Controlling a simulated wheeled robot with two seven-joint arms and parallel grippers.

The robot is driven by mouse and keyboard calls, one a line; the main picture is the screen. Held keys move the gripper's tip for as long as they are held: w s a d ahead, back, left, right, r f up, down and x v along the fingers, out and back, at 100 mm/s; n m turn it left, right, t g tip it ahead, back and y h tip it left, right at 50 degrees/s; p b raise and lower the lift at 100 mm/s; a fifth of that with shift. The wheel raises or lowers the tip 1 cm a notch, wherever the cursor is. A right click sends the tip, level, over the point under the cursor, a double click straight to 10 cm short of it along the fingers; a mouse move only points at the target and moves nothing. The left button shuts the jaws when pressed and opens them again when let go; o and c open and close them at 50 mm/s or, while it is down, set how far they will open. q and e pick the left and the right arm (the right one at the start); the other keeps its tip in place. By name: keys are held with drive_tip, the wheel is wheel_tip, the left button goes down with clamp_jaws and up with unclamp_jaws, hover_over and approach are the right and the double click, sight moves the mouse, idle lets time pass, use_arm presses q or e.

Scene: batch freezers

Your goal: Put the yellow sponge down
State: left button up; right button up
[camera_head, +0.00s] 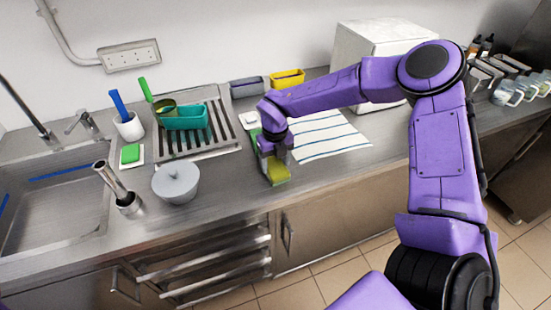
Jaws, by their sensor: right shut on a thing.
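The yellow sponge (278,172) is at the front part of the steel counter, under my right gripper (273,157). The right gripper points down and is shut on the sponge. I cannot tell whether the sponge touches the counter. A green strip (254,138) shows just behind the gripper, partly hidden by it. My left gripper is not in view.
A striped cloth (325,137) lies right of the gripper. Behind are a drying rack (222,131), a green sponge on a dish (131,154) and a yellow container (288,79). The sink (55,200) is far left.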

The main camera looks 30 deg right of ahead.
sight(275, 164)
drive_tip(key=o, duration=0.6)
drive_tip(key=shift+s+f, duration=0.15)
drive_tip(key=shift+f, duration=0.05)
drive_tip(key=o, duration=0.4)
drive_tip(key=shift+f+b, duration=0.35)
drive_tip(key=shift+b, duration=0.1)
drive_tip(key=r+b, duration=0.1)
drive_tip(key=r, duration=0.2)
drive_tip(key=r+b, duration=0.1)
drive_tip(key=r, duration=0.1)
drive_tip(key=shift+w+d+r+b, duration=0.1)
drive_tip(key=shift+w+r+b, duration=0.2)
wheel_tip(275, 164, up, 5)
drive_tip(key=shift+r, duration=0.2)
drive_tip(key=shift+s+f, duration=0.1)
